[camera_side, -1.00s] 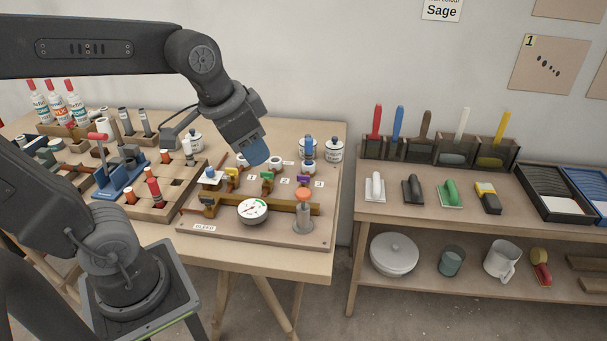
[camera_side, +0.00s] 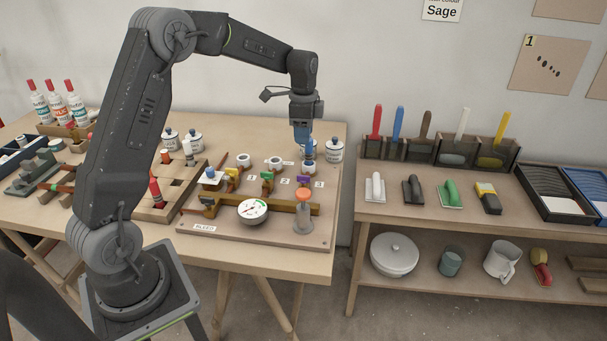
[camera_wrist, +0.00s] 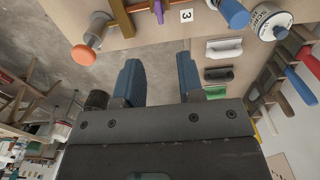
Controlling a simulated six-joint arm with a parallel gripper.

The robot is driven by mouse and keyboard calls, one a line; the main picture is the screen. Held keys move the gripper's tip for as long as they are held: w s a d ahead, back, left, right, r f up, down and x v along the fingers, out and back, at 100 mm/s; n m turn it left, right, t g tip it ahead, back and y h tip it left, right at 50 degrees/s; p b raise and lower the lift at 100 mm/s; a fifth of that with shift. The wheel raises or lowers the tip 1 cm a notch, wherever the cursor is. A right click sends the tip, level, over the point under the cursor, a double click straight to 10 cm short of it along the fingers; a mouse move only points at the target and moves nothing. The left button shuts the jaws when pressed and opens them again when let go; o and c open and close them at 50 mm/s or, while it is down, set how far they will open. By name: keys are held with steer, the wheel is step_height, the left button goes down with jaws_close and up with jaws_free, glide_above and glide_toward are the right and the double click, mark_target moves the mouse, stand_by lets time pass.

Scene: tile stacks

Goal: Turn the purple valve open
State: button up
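The purple valve (camera_side: 303,179) sits on the pipe board, left of the label 3, behind the orange-topped post. In the wrist view a purple handle (camera_wrist: 158,10) shows at the top edge, partly cut off. My gripper (camera_side: 304,153) points down above and behind the purple valve, apart from it. In the wrist view its two blue fingers (camera_wrist: 159,72) are spread with nothing between them.
A round gauge (camera_side: 252,210) and an orange-topped post (camera_side: 303,205) stand near the board's front. Green (camera_side: 267,177) and yellow (camera_side: 231,176) valves lie to the left. Lidded jars (camera_side: 334,150) stand behind the board, close to my gripper.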

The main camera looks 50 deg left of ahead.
mark_target(304, 176)
step_height(304, 176, down, 13)
steer(key=shift+f, duration=0.1)
stand_by(0.3)
steer(key=shift+c, duration=0.3)
jaws_close()
